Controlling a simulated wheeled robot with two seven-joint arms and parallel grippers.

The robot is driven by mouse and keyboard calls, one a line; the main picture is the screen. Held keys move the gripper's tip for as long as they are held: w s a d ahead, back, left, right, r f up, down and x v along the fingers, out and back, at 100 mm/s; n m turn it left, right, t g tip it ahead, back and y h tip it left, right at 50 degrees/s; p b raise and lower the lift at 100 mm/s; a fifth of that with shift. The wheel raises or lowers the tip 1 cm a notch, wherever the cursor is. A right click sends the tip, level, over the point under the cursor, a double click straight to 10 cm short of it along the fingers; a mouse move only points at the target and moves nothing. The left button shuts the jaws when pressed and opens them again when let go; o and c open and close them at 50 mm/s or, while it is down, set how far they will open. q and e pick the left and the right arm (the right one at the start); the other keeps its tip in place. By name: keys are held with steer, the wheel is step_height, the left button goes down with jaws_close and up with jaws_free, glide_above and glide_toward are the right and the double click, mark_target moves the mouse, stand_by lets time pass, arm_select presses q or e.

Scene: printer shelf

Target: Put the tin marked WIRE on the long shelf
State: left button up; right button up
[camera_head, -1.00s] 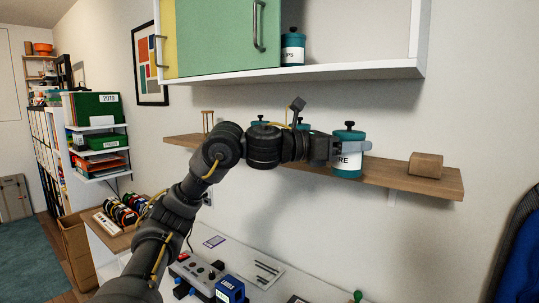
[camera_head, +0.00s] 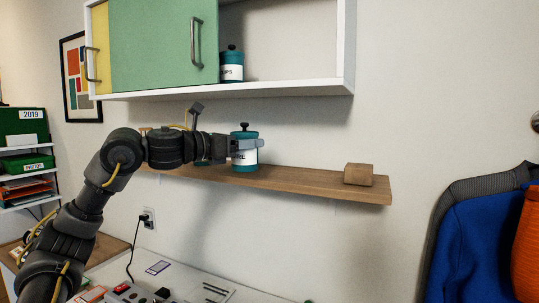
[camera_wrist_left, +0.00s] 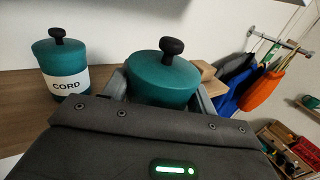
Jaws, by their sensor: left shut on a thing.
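The WIRE tin (camera_head: 243,157) is teal with a black knob, and the end of its white label shows in the head view. My left gripper (camera_head: 247,145) is shut around it and holds it upright. The tin appears at or just in front of the long wooden shelf (camera_head: 300,181); I cannot tell if its base touches. In the left wrist view, the held tin's lid (camera_wrist_left: 162,78) sits between the fingers, its label hidden. A teal tin marked CORD (camera_wrist_left: 62,70) stands on the shelf to its left. My right gripper is not in view.
A wooden block (camera_head: 359,175) stands near the shelf's right end, with bare shelf between it and the held tin. Above is a wall cabinet (camera_head: 240,92) with another teal tin (camera_head: 231,66) inside. Coats (camera_head: 475,235) hang at right.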

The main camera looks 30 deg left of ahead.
arm_select(q)
steer(key=shift+f+p+x, duration=0.55)
steer(key=shift+p+x, duration=0.8)
steer(key=shift+x, duration=1.45)
steer(key=shift+f+p+x, duration=0.55)
steer(key=shift+p+x, duration=0.75)
steer(key=shift+x, duration=1.5)
steer(key=shift+f+p+x, duration=0.5)
steer(key=shift+p+x, duration=0.85)
steer(key=shift+x, duration=1.45)
steer(key=shift+f, duration=0.25)
steer(key=shift+d, duration=0.1)
steer(key=shift+f, duration=0.15)
steer(key=o, duration=1)
